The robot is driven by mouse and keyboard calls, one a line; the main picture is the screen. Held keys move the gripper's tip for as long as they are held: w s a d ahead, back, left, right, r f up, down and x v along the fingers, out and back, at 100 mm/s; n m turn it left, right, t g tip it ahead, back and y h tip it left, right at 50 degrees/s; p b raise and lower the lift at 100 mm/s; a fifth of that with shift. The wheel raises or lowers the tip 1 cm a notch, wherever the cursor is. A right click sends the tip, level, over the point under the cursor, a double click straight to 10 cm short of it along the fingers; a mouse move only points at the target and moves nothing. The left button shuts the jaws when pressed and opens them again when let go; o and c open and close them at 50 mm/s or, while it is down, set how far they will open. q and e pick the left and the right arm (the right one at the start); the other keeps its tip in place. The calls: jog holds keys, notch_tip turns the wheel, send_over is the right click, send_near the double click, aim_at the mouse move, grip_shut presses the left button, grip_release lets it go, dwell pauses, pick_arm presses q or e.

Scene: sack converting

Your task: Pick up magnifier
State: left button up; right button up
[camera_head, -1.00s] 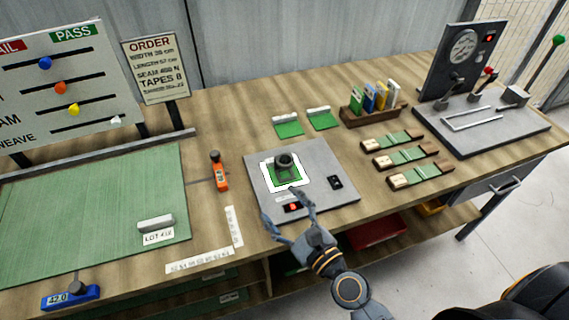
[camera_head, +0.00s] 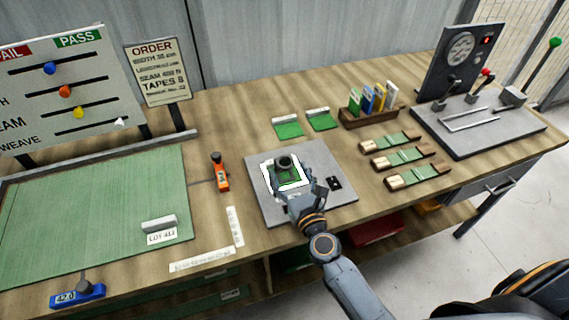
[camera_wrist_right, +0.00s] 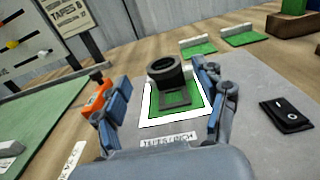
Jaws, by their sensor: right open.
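The magnifier, a dark round eyepiece on a small stand (camera_head: 285,163), stands on a green swatch inside a white frame on the grey plate (camera_head: 262,205). In the right wrist view the magnifier (camera_wrist_right: 166,76) is upright, ahead of and between my fingers. My right gripper (camera_head: 292,183) reaches over the plate from the front. In the right wrist view the right gripper (camera_wrist_right: 165,95) is open, with one finger on each side of the framed swatch. I cannot tell whether a finger touches the magnifier. My left gripper does not show.
An orange tool (camera_head: 220,173) lies left of the plate. A black switch (camera_head: 335,184) sits at the plate's right side. Green sample cards (camera_head: 289,129) and a wooden box of coloured cards (camera_head: 368,116) stand behind. Wooden-ended samples (camera_head: 405,157) lie to the right.

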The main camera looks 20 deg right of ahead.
aim_at(285, 161)
jog(key=w, duration=0.5)
jog(key=shift+d+f+p, duration=0.15)
jog(key=shift+p, duration=0.15)
jog(key=shift+s, duration=0.15)
jog(key=shift+c, duration=1)
jog(key=c, duration=1.2)
jog(key=shift+o, duration=0.2)
jog(key=shift+r, duration=0.2)
